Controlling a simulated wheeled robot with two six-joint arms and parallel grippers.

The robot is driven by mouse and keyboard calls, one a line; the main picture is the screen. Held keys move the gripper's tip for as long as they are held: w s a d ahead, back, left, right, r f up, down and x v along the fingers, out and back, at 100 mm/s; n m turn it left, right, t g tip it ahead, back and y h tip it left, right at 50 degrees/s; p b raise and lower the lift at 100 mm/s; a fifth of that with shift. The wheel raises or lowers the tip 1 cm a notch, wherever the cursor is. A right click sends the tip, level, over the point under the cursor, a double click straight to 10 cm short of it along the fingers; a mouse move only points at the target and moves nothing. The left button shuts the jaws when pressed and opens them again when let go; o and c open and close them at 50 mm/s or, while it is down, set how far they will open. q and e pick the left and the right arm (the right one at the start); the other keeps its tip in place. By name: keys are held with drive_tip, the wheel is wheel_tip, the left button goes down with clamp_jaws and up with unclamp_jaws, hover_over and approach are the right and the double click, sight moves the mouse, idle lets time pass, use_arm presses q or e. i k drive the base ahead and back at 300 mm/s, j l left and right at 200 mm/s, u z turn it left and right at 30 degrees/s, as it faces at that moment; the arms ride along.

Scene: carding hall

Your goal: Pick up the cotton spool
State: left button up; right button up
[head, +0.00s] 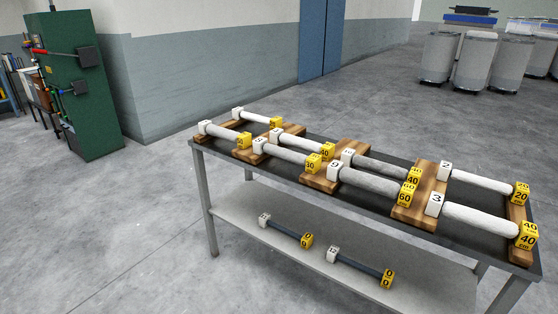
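Several white cotton spools lie on wooden cradles on the table's top, each with a white numbered block at its left end and a yellow numbered block at its right end. One spool (479,219) at the front right has a white block marked 3 and a yellow block marked 40. Another spool (481,182) behind it is marked 2 and 20. A spool (371,186) in the middle has a yellow block marked 60. More spools (284,153) lie toward the left end. Neither of my grippers is in the head view.
The table (300,180) has a dark top and a grey lower shelf (240,224). Two dark bare rods (287,231) (361,264) lie on that shelf. A green cabinet (77,95) stands at the left by a wall corner. Grey bins (475,62) stand at the back right. The floor left of the table is clear.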

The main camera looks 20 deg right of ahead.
sight(336, 171)
drive_tip(key=i+j, duration=0.1)
drive_tip(key=i, duration=0.35)
drive_tip(key=i+j+z, duration=0.1)
drive_tip(key=i, duration=0.4)
drive_tip(key=i+j, duration=0.1)
drive_tip(key=i, duration=0.35)
